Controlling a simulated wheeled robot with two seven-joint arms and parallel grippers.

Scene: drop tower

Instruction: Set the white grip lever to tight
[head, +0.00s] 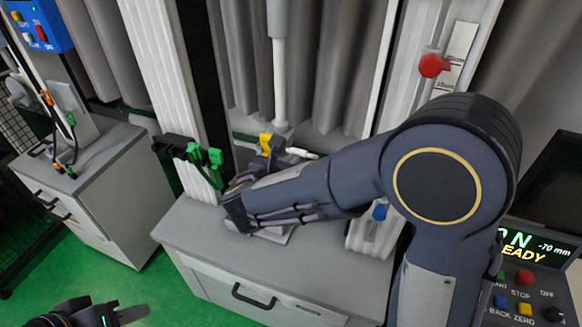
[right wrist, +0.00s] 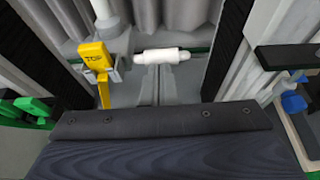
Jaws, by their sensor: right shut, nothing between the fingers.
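The white grip lever (right wrist: 160,56) lies roughly level across the right wrist view, right of a yellow clamp piece marked TOP (right wrist: 96,58). In the head view the lever (head: 302,153) shows as a small white bar just above my right forearm. My right gripper (right wrist: 157,72) is shut and empty, its fingertips pointing at the lever from below in the picture; I cannot tell whether they touch. My forearm hides this gripper in the head view. No tight mark can be read. My left gripper (head: 130,313) is at the lower left, far from the lever; its jaw state is unclear.
Green and black clamps (head: 205,158) stand left of the lever. A white column (head: 279,85) rises behind it. A red knob (head: 433,66) and a blue knob (head: 379,211) are on the right rail. A control panel (head: 530,285) sits at the lower right.

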